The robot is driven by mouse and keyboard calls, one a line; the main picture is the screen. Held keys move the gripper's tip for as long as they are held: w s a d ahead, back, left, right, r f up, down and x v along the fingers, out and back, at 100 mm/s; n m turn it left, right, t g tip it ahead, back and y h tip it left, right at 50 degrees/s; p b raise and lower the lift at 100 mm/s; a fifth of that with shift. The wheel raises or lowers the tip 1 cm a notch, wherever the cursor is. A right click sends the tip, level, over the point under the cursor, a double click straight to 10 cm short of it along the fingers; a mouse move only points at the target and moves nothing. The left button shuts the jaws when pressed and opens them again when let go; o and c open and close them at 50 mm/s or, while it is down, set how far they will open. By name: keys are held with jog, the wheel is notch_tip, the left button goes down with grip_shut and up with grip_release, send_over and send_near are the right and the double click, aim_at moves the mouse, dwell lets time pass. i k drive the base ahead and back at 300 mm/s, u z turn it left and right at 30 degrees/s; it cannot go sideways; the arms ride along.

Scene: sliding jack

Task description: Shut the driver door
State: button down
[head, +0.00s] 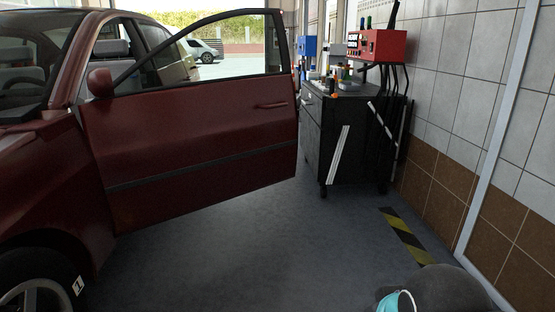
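The driver door (200,130) is dark red and stands wide open, swung out to the right from the car (60,170). Its window frame (272,45) and handle (270,105) face me, with the handle near the door's free edge. A red side mirror (100,82) sits at the hinge end. My gripper is not in view. A dark rounded part with a teal band at the bottom right looks like part of my arm, well apart from the door.
A black tool cart (330,130) stands just beyond the door's free edge, with bottles and a red box (376,45) on or above it. A tiled wall (450,90) closes the right side. The grey floor (250,250) before the door is clear, with a yellow-black strip (405,235) near the wall.

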aim_at(161, 154)
jog(key=i, duration=3.1)
jog(key=z, duration=0.05)
